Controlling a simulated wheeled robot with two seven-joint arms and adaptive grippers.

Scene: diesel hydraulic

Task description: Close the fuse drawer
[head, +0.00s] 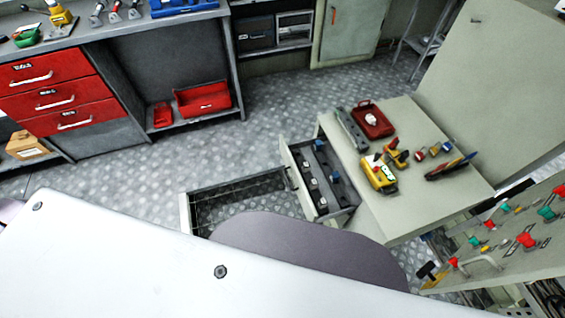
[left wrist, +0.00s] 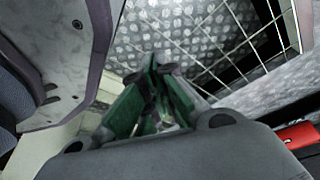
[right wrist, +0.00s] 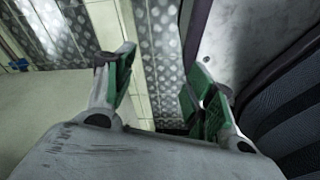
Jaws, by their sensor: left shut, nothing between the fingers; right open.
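In the head view, a pulled-out drawer (head: 290,164) with a dark inside holds small white and blue pieces, which may be fuses. It sticks out from the left side of a pale cabinet (head: 411,213). A wire-bottomed drawer or frame (head: 186,213) stands out further left; I cannot tell which of the two is the fuse drawer. My left gripper (left wrist: 158,64) is shut and empty, with wire grid (left wrist: 236,62) beyond it in the left wrist view. My right gripper (right wrist: 160,66) is open and empty above the floor. Neither gripper shows in the head view.
On the cabinet top are a red box (head: 371,120), a yellow meter (head: 379,174) and several tools. A control panel (head: 520,235) with coloured knobs is at the right. A workbench with red drawers (head: 55,95) stands back left. Patterned floor (head: 265,110) lies clear between.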

